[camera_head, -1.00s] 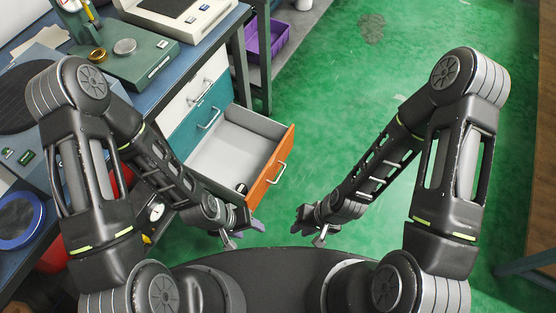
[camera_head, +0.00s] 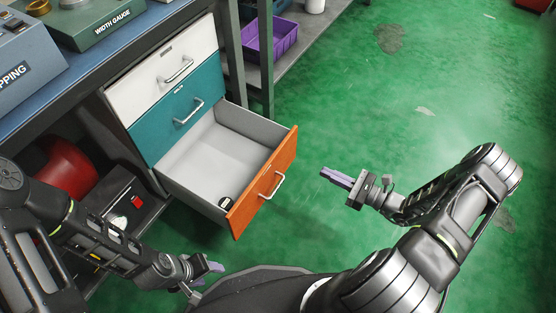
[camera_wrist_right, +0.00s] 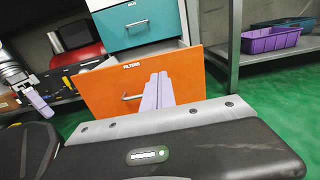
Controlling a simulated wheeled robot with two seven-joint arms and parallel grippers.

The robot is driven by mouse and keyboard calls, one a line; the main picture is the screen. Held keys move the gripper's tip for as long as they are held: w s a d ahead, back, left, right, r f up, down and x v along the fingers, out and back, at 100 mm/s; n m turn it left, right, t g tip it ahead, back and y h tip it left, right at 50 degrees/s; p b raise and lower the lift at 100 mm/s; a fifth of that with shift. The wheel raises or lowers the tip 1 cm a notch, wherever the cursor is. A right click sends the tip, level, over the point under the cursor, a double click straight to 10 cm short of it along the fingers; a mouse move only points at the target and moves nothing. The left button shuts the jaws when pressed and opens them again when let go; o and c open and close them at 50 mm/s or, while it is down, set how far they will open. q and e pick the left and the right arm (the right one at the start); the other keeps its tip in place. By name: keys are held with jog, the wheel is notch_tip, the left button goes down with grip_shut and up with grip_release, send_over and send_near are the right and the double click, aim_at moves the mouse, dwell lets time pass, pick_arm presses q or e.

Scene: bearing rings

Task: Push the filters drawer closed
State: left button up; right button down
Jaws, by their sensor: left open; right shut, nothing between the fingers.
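The filters drawer (camera_head: 263,183) has an orange front with a silver bar handle (camera_head: 272,186) and stands pulled out below a teal drawer. In the right wrist view its orange front (camera_wrist_right: 100,92) carries the label FILTERS. My left gripper (camera_head: 214,272) is open, low and in front of the drawer's left side.
The white drawer (camera_head: 165,70) and teal drawer (camera_head: 180,112) above are shut. A workbench (camera_head: 80,75) with gauges is at the upper left. A purple bin (camera_head: 270,40) sits on a low shelf behind. The green floor to the right is clear.

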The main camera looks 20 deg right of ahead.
aim_at(280, 150)
pick_arm(q)
jog(key=shift+r, duration=0.1)
pick_arm(e)
jog(key=shift+r, duration=0.15)
jog(key=b+x, duration=0.3)
jog(key=x, duration=1.1)
pick_arm(q)
jog(key=f, duration=0.3)
jog(key=shift+w+f, duration=0.25)
jog(key=shift+w, duration=0.05)
pick_arm(e)
jog(key=shift+w, duration=0.1)
